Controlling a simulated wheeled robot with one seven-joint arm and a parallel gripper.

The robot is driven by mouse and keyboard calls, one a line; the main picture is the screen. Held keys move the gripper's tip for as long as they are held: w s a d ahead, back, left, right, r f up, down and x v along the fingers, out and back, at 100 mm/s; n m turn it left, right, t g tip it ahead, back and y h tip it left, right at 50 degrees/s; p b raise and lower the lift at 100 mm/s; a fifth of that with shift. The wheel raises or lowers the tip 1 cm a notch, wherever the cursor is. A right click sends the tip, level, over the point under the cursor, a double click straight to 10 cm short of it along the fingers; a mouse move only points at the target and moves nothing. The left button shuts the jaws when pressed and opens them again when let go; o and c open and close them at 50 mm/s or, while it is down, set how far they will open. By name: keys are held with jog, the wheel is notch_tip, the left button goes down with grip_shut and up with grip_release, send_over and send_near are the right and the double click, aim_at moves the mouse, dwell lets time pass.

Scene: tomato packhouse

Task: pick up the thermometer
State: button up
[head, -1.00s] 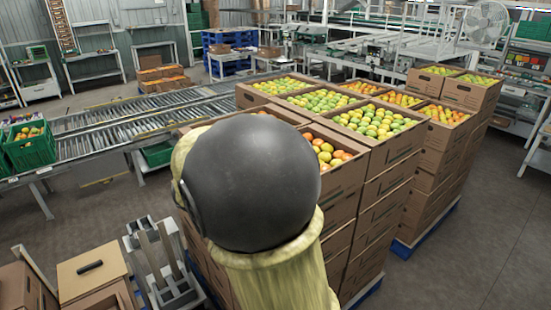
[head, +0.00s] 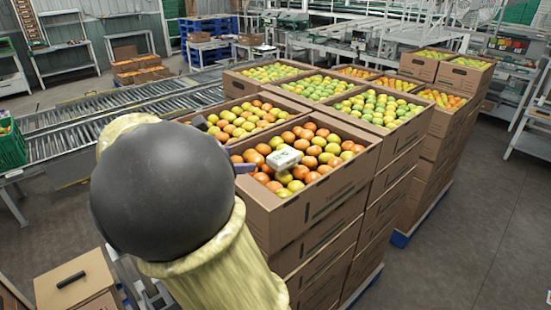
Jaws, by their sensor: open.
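The thermometer (head: 284,158), a small white device with a dark display, lies on top of the tomatoes in the nearest open cardboard box (head: 312,205). My gripper (head: 223,145) is mostly hidden behind my dark, round arm link. A gap shows between the nearer finger and the thermometer. How high the fingers are above the tomatoes I cannot tell.
More open boxes of tomatoes (head: 368,108) stand stacked on pallets behind and to the right. A roller conveyor (head: 110,120) runs at the left behind my arm. A green crate (head: 10,147) stands at the left edge. The floor (head: 470,240) at the right is clear.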

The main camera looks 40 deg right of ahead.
aim_at(278, 157)
jog(key=shift+s+r, duration=0.1)
jog(key=shift+r, duration=0.1)
jog(key=p+x, duration=0.3)
jog(key=x, duration=0.9)
jog(key=shift+d, duration=0.2)
